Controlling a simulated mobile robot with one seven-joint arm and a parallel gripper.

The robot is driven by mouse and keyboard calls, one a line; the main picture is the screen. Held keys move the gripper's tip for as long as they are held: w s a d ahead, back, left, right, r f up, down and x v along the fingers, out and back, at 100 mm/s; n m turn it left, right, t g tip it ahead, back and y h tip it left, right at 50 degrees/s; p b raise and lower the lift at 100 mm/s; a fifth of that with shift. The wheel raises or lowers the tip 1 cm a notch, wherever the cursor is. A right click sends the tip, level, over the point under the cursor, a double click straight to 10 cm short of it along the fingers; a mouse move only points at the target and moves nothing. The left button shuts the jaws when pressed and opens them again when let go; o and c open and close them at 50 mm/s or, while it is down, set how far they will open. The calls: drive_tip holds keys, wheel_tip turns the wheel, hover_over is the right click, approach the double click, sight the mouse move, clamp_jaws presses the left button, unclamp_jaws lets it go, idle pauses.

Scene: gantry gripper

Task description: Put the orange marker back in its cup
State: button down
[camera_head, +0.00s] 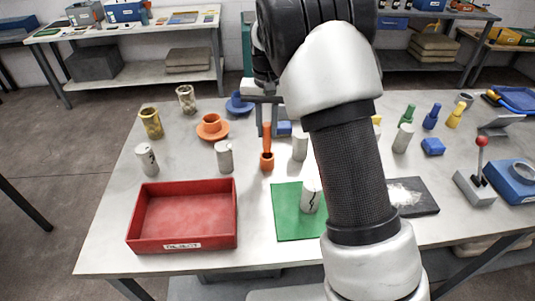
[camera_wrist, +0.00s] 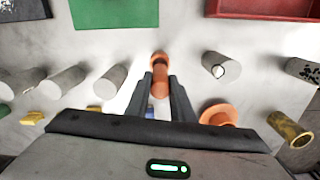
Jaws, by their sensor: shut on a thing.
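The orange marker (camera_head: 266,138) stands upright between the fingers of my gripper (camera_head: 267,128), which is shut on it.
A wider orange cup on a saucer (camera_head: 212,127) is to the left. Grey cylinders (camera_head: 224,157) (camera_head: 300,147) stand on both sides. A red tray (camera_head: 183,241) and a green mat (camera_head: 287,228) lie nearer the front. My arm hides part of the table's right half.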

sight(267, 144)
drive_tip(key=shift+f, duration=3.25)
drive_tip(key=c, duration=1.5)
unclamp_jaws()
drive_tip(key=shift+c, duration=0.2)
drive_tip(key=shift+r, duration=0.1)
wheel_tip(267, 144, up, 12)
drive_tip(key=shift+f, duration=0.1)
drive_tip(key=s+d+r+t+y, duration=0.1)
drive_tip(key=s+d+r+t, duration=0.35)
drive_tip(key=s+r, duration=0.9)
drive_tip(key=s+d+f+n, duration=0.1)
drive_tip(key=s+d, duration=0.1)
drive_tip(key=s, duration=0.6)
drive_tip(key=s+d+f+t+h, duration=0.1)
drive_tip(key=s+f, duration=0.1)
drive_tip(key=s, duration=0.7)
drive_tip(key=shift+d+n, duration=0.35)
drive_tip(key=shift+n, duration=0.05)
